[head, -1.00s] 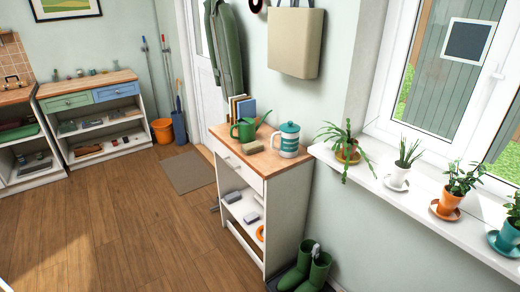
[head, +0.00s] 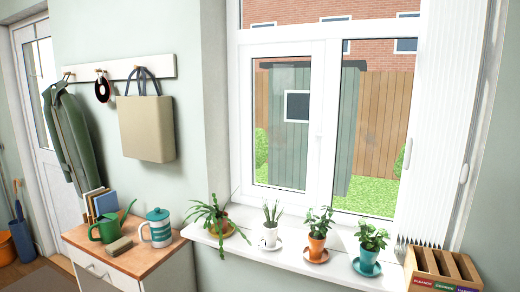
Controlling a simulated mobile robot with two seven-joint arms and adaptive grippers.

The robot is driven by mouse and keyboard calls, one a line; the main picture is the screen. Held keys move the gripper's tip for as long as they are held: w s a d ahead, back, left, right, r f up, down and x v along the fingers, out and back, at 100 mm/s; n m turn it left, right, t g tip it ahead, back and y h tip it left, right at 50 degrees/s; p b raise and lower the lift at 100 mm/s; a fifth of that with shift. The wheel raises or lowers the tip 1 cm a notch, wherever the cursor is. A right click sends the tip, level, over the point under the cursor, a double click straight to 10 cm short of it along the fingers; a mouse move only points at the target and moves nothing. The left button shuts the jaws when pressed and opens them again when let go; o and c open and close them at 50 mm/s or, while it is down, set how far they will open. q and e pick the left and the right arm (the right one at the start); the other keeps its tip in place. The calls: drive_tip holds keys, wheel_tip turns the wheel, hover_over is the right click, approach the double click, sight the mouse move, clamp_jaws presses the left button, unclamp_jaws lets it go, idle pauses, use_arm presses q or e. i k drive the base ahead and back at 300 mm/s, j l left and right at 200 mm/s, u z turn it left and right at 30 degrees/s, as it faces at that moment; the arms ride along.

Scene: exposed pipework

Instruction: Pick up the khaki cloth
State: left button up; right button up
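A small khaki-tan item (head: 119,246) lies on the wooden top of a white cabinet (head: 146,256) at the lower left. It is too small to tell whether it is a folded cloth or a brush. It lies in front of a green watering can (head: 105,230) and left of a teal-and-white striped lidded jug (head: 157,228). No other thing in view looks like a khaki cloth. Neither of my grippers is in view.
A beige tote bag (head: 147,128) and a green coat (head: 70,138) hang from a wall rail. Several potted plants line the windowsill (head: 281,257); a wooden box with slots (head: 441,268) stands at its right end. Books (head: 101,203) stand behind the watering can.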

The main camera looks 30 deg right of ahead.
sight(117, 248)
drive_tip(key=z, duration=0.2)
drive_tip(key=i+j+z, duration=0.25)
drive_tip(key=z, duration=0.15)
drive_tip(key=i+j+z, duration=0.15)
drive_tip(key=j+z, duration=0.3)
